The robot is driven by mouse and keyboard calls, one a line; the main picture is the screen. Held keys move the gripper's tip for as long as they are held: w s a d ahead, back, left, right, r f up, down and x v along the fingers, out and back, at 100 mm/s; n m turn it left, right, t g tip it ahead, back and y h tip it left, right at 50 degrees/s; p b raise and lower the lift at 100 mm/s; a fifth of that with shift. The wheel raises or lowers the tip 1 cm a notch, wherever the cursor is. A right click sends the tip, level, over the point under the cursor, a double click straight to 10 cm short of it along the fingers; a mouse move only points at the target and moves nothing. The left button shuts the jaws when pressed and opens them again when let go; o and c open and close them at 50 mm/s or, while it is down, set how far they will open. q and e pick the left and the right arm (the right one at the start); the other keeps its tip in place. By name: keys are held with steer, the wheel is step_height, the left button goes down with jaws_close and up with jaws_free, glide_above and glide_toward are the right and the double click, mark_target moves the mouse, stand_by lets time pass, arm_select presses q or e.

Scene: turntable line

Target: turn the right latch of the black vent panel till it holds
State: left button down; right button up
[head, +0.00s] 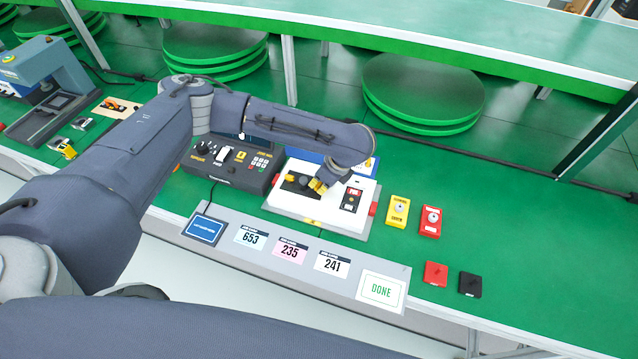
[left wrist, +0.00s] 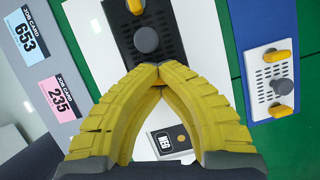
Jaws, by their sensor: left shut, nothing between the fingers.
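The black vent panel (head: 298,184) lies on the white unit in the head view, partly covered by my left wrist. In the left wrist view the black vent panel (left wrist: 178,42) shows slots, a grey round knob (left wrist: 146,39) and one yellow latch (left wrist: 135,5) at the top edge. My left gripper (head: 317,186) is over the panel's right end. In the left wrist view my left gripper (left wrist: 157,74) has its yellow fingertips together, with nothing between them. The tips hide the right latch, so its angle and any contact cannot be told. My right gripper is out of view.
The white unit (head: 283,203) also carries a dark labelled module (head: 351,199). A white vented plate (left wrist: 272,85) with yellow latches lies beside it on blue. Yellow (head: 397,209) and red (head: 430,221) blocks stand right. Job cards (head: 290,249) lie in front.

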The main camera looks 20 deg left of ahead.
arm_select(q)
steer(key=shift+s+d+m+t+h, duration=0.1)
steer(key=shift+m+t+h, duration=0.15)
steer(key=shift+m, duration=0.65)
steer(key=shift+s+m+t+h, duration=0.15)
steer(key=shift+m+t, duration=0.2)
steer(key=shift+m, duration=0.55)
steer(key=c, duration=2.2)
jaws_free()
steer(key=c, duration=1.1)
jaws_free()
steer(key=shift+w, duration=0.1)
steer(key=shift+v, duration=6)
steer(key=shift+c, duration=0.2)
